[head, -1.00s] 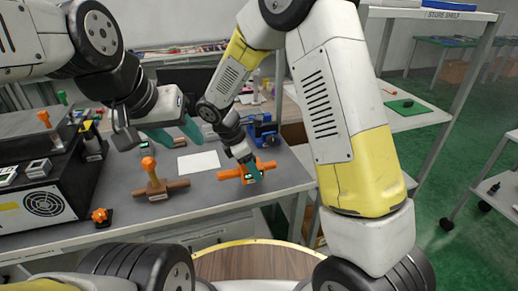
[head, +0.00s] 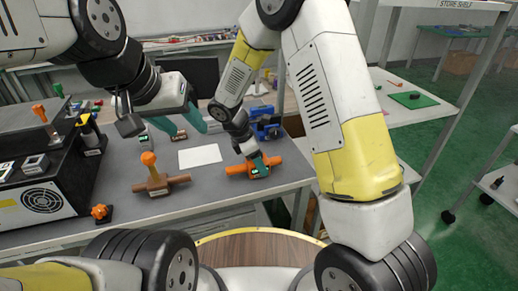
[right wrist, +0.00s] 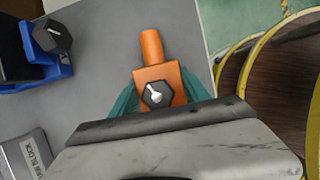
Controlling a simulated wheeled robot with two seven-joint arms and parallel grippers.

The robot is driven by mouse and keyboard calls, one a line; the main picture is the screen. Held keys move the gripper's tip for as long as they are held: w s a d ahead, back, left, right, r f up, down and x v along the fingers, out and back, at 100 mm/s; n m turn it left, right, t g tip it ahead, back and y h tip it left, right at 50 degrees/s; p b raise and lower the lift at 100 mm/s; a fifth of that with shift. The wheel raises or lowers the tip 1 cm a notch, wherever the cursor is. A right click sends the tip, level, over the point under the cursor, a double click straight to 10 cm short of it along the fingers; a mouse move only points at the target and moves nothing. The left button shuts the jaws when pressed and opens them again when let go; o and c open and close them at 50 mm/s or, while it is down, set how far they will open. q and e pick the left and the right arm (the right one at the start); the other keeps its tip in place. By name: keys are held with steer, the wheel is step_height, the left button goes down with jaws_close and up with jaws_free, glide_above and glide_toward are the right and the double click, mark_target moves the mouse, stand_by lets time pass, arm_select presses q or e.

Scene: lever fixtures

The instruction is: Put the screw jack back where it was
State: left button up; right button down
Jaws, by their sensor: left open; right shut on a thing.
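An orange fixture (head: 240,170) with round stub ends lies on the grey bench near its right front edge; I cannot tell for certain that it is the screw jack. In the right wrist view its square block (right wrist: 153,75) has a dark hexagonal knob with a pale pointer. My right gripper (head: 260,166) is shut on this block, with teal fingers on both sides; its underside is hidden. My left gripper (head: 186,124) is open and empty above the back of the bench, apart from the fixtures.
A brown fixture with an orange-knobbed lever (head: 156,183) stands left of a white sheet (head: 200,155). A small orange knob (head: 101,212) is at the front left. A black box with a fan (head: 42,198) fills the left. A blue fixture (head: 266,126) stands behind the orange one.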

mark_target(246, 164)
steer(key=c, duration=0.5)
jaws_free()
steer(key=shift+f, duration=0.1)
steer(key=v, duration=1.2)
steer(key=s+d+r+m+y, duration=0.3)
steer(key=s+d+r+m, duration=0.4)
steer(key=d+r+m, duration=0.3)
steer(key=shift+s+d+r+m+t+y, duration=0.7)
steer(key=shift+s+d+r+m, duration=0.5)
steer(key=shift+s+m, duration=0.65)
steer(key=shift+s+d+r+m+t+y, duration=0.45)
steer(key=shift+s+d+r+m+t, duration=0.45)
steer(key=shift+s+d+m, duration=0.75)
steer(key=shift+s+d+r+m+t+y, duration=0.55)
steer(key=shift+s+d+r+m+t, duration=0.4)
steer(key=shift+s+m, duration=1.15)
steer(key=shift+s+d, duration=0.15)
